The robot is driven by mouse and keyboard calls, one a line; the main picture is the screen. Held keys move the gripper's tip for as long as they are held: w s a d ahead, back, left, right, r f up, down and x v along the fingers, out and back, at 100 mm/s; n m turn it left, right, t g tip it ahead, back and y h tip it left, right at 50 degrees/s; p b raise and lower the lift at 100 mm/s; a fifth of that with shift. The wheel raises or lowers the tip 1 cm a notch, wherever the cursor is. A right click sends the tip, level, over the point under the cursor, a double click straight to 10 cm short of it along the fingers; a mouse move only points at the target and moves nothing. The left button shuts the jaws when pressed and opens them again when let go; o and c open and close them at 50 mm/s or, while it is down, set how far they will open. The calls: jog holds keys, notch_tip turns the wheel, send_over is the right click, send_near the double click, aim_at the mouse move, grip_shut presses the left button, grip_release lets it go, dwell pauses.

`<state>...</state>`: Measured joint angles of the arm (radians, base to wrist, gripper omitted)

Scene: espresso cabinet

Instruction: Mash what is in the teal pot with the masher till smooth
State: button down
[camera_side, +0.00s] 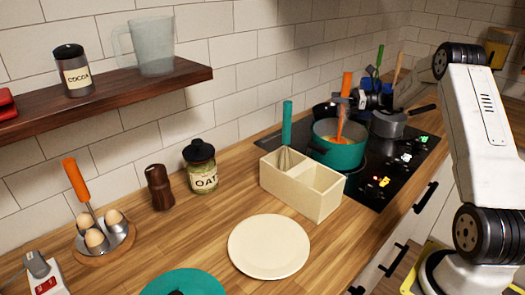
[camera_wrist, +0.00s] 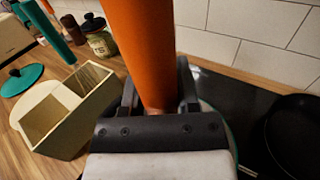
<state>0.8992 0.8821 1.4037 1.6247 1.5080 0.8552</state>
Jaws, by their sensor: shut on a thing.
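The teal pot (camera_side: 333,155) stands on the black hob in the side view, with orange-yellow contents partly showing. My gripper (camera_side: 346,101) is above the pot, shut on the orange handle (camera_side: 347,82) of an upright tool, likely the masher. The tool reaches down into the pot; its head is hidden there, so I cannot tell how smooth the contents are. In the wrist view, the orange handle (camera_wrist: 138,45) stands between the fingers of my gripper (camera_wrist: 160,108), and the pot is mostly hidden behind the gripper.
A cream divided box (camera_side: 318,205) holding a teal-handled whisk (camera_side: 287,123) stands close in front of the pot. A grey saucepan (camera_side: 388,124) is on the right, and a dark pan (camera_wrist: 295,135) is behind. A cream plate (camera_side: 268,247) and teal lid (camera_side: 205,283) lie on the counter.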

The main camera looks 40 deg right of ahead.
jog(key=shift+s, duration=0.2)
jog(key=shift+r, duration=0.1)
jog(key=shift+r, duration=5.6)
jog(key=shift+r, duration=2.4)
